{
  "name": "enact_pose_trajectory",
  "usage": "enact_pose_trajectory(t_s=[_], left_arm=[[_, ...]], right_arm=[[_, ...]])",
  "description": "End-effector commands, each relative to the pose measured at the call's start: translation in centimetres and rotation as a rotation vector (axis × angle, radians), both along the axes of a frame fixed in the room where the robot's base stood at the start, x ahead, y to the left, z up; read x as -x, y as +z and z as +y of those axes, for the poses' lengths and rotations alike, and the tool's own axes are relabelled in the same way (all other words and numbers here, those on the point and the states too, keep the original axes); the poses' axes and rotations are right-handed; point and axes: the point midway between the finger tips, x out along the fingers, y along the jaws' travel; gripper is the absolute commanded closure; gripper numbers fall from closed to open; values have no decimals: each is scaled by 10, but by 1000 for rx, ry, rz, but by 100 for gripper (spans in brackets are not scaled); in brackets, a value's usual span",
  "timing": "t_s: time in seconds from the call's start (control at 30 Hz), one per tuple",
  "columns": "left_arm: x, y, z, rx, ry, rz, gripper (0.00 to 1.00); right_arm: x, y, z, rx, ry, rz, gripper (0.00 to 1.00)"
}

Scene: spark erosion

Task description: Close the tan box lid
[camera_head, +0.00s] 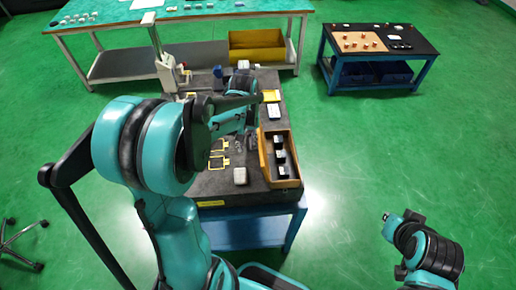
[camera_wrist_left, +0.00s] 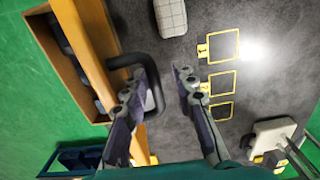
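The tan box (camera_head: 293,183) sits at the right edge of the dark workbench, with several black and pale items inside. Its tan lid (camera_wrist_left: 92,45) stands raised along the box's left side in the head view, and shows as a long strip in the wrist view. A black handle (camera_wrist_left: 157,90) sticks out from the lid. My left gripper (camera_wrist_left: 160,75) is open, its fingers apart. The handle reaches into the space between them, partly hidden behind one finger. In the head view my left gripper (camera_head: 252,142) is beside the lid, partly hidden by my arm.
Yellow outlined squares (camera_wrist_left: 222,82) and a pale block (camera_wrist_left: 171,17) lie on the bench (camera_wrist_left: 185,130). A white fixture (camera_wrist_left: 270,135) stands at the wrist view's right. A blue-legged table (camera_head: 420,62) stands behind right, with clear green floor between.

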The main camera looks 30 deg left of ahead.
Motion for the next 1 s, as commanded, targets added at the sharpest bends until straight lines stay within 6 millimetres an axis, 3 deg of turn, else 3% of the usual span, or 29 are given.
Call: enact_pose_trajectory(t_s=[0.23, 0.33, 0.37, 1.0], left_arm=[[0, 0, 0, 0, 0, 0, 72], [0, 0, 0, 0, 0, 0, 96], [0, 0, 0, 0, 0, 0, 100], [-8, 13, -13, -1, 0, 1, 100]], right_arm=[[0, 0, 0, 0, 0, 0, 100], [0, 0, 0, 0, 0, 0, 100], [0, 0, 0, 0, 0, 0, 100], [0, 9, 0, 0, 0, 0, 100]])
